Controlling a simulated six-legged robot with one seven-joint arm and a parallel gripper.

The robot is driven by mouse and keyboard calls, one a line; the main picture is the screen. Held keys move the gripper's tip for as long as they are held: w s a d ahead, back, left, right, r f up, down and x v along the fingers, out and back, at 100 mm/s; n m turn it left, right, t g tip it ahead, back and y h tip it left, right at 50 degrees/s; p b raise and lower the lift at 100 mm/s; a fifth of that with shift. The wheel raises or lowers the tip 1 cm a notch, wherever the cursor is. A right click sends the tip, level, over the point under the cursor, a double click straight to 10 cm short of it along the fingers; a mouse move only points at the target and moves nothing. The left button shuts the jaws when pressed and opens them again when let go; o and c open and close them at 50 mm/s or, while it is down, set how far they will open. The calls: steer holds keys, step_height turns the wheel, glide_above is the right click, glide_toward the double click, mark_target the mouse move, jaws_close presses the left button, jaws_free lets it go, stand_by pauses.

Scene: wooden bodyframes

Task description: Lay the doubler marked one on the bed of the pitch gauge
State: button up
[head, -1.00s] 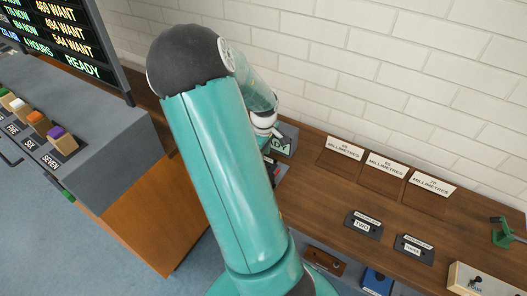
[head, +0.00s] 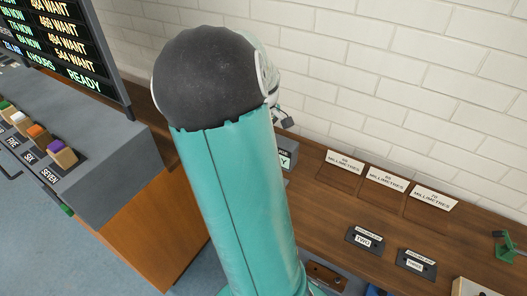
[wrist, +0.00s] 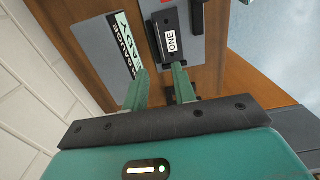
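In the wrist view, the doubler marked one (wrist: 172,45) is a dark plate with a white ONE label. It appears to lie on a grey surface, which looks like the bed of the pitch gauge (wrist: 199,52). The gauge's sign (wrist: 125,45) reads READY and stands to the left; its edge also shows in the head view (head: 287,155). My gripper (wrist: 160,72) is open, its two green fingers apart with nothing clearly held between them. The right fingertip overlaps the doubler's near end in the picture; I cannot tell whether they touch. In the head view my arm hides the gauge bed and the doubler.
Doublers marked two (head: 364,240) and three (head: 416,264) lie on the wooden bench (head: 318,215). Several millimetre signs (head: 385,178) stand behind shallow recesses. A green tool (head: 505,247) is at the right. A grey console (head: 110,150) is at the left, and a brick wall runs behind.

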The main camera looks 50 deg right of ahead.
steer(key=w+a+r+t, duration=0.1)
steer(key=a+r, duration=0.2)
steer(key=a, duration=0.4)
steer(key=w+a+r+t+y, duration=0.1)
steer(key=w+a+r, duration=0.15)
steer(key=a, duration=0.35)
steer(key=w+a+r+t, duration=0.1)
steer(key=a+r, duration=0.2)
steer(key=a, duration=0.4)
steer(key=s+a+r+t, duration=0.1)
steer(key=s+a+r, duration=0.1)
steer(key=a, duration=0.6)
steer(key=s+a+r+m+t+h, duration=0.1)
steer(key=s+a+r, duration=0.2)
steer(key=s+a, duration=0.2)
steer(key=a, duration=0.3)
steer(key=shift+s+r+t, duration=0.2)
steer(key=shift+r+t, duration=0.1)
steer(key=shift+d, duration=0.15)
